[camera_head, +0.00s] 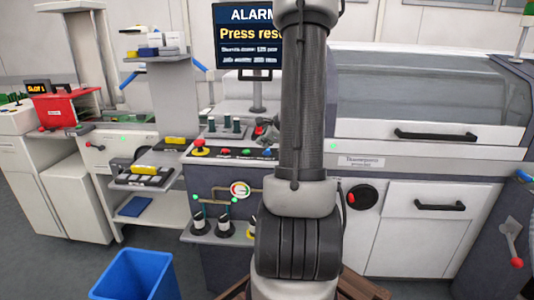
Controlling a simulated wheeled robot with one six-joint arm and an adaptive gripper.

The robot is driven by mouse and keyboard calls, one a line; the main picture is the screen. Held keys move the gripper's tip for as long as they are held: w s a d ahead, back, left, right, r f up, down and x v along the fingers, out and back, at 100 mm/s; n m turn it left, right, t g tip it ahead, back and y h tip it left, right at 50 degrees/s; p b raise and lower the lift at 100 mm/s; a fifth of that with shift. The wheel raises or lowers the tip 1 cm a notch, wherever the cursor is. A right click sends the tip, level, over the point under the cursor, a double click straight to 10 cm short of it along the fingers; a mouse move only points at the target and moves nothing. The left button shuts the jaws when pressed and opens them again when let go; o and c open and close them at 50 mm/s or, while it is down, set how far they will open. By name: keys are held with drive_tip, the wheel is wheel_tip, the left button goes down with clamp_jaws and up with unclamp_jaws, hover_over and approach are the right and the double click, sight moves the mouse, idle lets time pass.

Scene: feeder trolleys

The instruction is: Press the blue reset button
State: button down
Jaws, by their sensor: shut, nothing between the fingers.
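The blue reset button (267,153) is the rightmost of a row on the sloped control panel (233,157), close to the left edge of my arm. A green button (245,152) and a red button (223,152) sit to its left. A red mushroom button on a yellow base (201,148) is at the panel's left end.
A monitor (240,50) behind shows an alarm and "Press res...", its right side covered by my arm. Shelves with yellow parts (145,170) stand left. A blue bin (135,275) is on the floor front left. A windowed machine (425,95) fills the right.

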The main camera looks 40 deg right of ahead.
drive_tip(key=shift+f, duration=0.1)
idle(0.3)
drive_tip(key=shift+f, duration=0.35)
drive_tip(key=shift+f, duration=0.45)
idle(0.6)
drive_tip(key=shift+r, duration=0.9)
drive_tip(key=shift+r, duration=2.5)
